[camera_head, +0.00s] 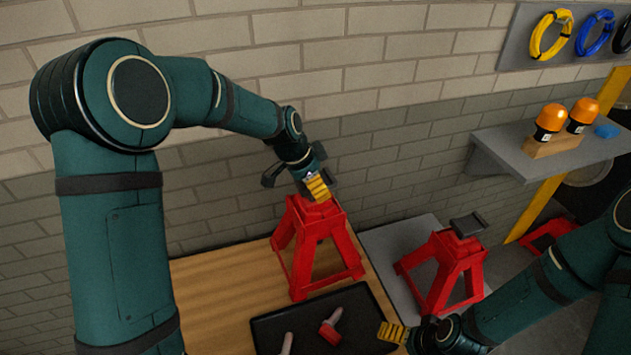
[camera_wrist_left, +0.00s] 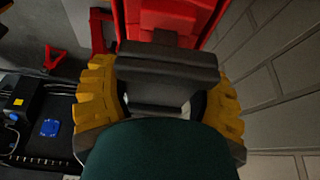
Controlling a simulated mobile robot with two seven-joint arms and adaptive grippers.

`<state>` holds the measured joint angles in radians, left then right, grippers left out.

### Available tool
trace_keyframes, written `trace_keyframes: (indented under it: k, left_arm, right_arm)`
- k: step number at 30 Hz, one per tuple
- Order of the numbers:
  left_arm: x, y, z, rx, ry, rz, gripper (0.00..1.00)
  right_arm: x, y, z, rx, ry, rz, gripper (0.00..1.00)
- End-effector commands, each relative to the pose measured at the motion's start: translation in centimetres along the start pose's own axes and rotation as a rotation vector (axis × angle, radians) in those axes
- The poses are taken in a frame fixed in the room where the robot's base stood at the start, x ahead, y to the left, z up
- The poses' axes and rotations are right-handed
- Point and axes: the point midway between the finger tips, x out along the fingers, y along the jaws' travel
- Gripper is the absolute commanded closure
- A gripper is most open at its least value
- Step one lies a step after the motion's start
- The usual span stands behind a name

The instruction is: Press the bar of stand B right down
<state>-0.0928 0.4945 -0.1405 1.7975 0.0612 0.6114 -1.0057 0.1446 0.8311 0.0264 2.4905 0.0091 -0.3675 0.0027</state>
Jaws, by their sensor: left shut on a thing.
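A red stand (camera_head: 318,240) stands on the wooden bench top, below my left gripper (camera_head: 317,187). A second red stand (camera_head: 448,268), with a dark saddle (camera_head: 468,225) on top, is to its right on a grey surface. No letter is readable on either, so I cannot tell which is B. In the left wrist view, the yellow fingers of my left gripper (camera_wrist_left: 165,95) are on both sides of a dark grey head piece (camera_wrist_left: 167,68) at the top of the red stand and hold it. My right gripper (camera_head: 393,332) is low, near the tray's right edge; its opening is unclear.
A black tray (camera_head: 275,323) with a red-headed tool (camera_head: 330,329) lies at the bench front. A grey wall shelf (camera_head: 500,145) holds orange-capped lamps (camera_head: 550,120). Yellow (camera_head: 550,48) and blue coils hang above. The brick wall is close behind the left gripper.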

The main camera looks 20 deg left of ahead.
Motion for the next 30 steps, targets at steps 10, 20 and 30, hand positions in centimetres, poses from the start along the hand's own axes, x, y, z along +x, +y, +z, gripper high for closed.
trace_keyframes:
  k: [10, 20, 30]
  left_arm:
    - [0.8, 0.1, 0.5, -0.002, -0.004, 0.004, 0.80]
    - [0.8, 0.0, 0.4, -0.002, -0.002, 0.002, 0.04]
    - [-1.8, -0.1, 0.2, -0.001, 0.003, -0.003, 0.04]
  right_arm:
    - [0.6, 0.2, 0.1, 0.000, 0.000, 0.002, 0.04]
    - [0.6, 0.2, 0.1, 0.000, 0.000, 0.001, 0.04]
    - [0.6, 0.2, 0.1, 0.000, 0.000, 0.002, 0.04]
